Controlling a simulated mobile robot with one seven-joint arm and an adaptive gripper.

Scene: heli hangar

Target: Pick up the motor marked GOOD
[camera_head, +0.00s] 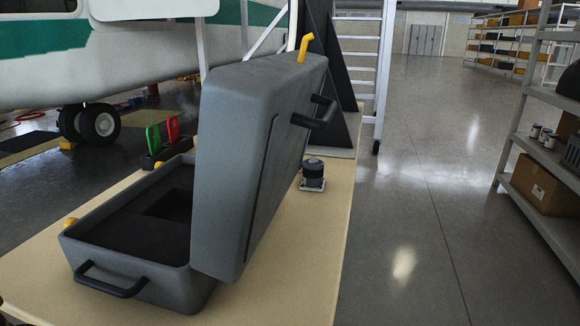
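A small dark grey motor (313,171) stands upright on a light square base on the tan table (315,290), just right of the open case's lid. No mark on it can be read from here. A large grey case (205,292) stands open on the table; its raised lid (240,150) hides part of the tabletop behind it. The case has dark foam with a rectangular recess (172,206), and no motor shows in it. My gripper is not in view.
Green (153,139) and red (173,129) upright pieces stand on a dark base behind the case. A black angled stand (322,60) and a ladder (362,50) are beyond the motor. Open floor lies right, then a shelf (545,195) with boxes and cans.

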